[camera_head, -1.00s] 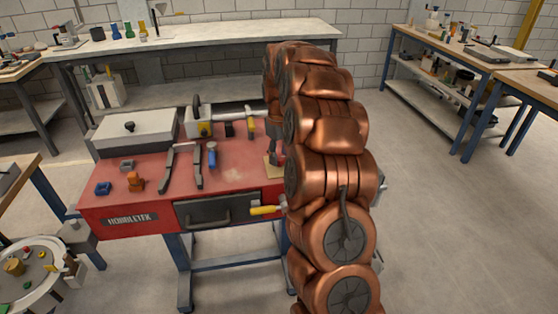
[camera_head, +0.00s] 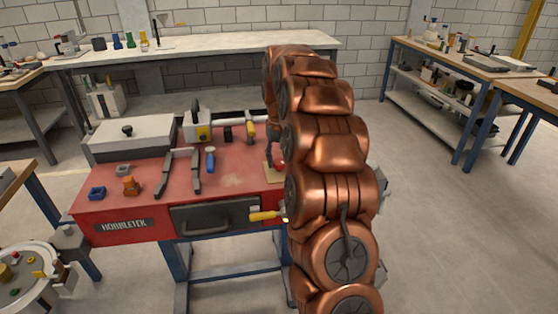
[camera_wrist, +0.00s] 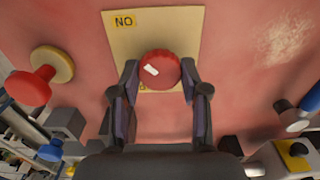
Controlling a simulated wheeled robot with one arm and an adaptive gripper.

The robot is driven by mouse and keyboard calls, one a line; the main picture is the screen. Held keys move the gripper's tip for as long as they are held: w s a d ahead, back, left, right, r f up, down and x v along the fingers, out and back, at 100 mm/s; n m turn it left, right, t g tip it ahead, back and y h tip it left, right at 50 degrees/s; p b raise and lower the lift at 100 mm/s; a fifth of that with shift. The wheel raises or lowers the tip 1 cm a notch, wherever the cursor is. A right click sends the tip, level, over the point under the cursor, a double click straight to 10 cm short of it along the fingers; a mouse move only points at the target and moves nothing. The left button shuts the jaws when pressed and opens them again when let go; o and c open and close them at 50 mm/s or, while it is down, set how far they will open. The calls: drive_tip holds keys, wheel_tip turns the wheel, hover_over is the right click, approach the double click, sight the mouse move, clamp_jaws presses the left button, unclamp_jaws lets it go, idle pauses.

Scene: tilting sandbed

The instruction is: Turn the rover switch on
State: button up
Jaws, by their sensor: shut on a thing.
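A round red knob (camera_wrist: 160,70) with a small white mark stands on a tan plate (camera_wrist: 122,48) in the wrist view. Dark lettering on yellow, reading "NO" in this view, is at the plate's upper left corner; a second label is mostly hidden behind the knob. My gripper (camera_wrist: 160,82) has one finger on each side of the knob and is shut on it. In the head view the tan plate (camera_head: 274,172) lies at the right of the red bench top, and my copper arm hides the knob.
The red bench (camera_head: 235,180) carries a white lidded box (camera_head: 132,138), dark bars, a blue-handled tool (camera_head: 210,160) and small blocks. A yellow-handled tool (camera_head: 264,216) sticks out by the drawer. Another red knob (camera_wrist: 28,88) is left in the wrist view. Open floor lies right.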

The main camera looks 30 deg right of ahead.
sight(279, 161)
idle(0.4)
drive_tip(key=o, duration=1.1)
drive_tip(key=shift+o, duration=0.2)
wheel_tip(279, 161, up, 12)
idle(0.6)
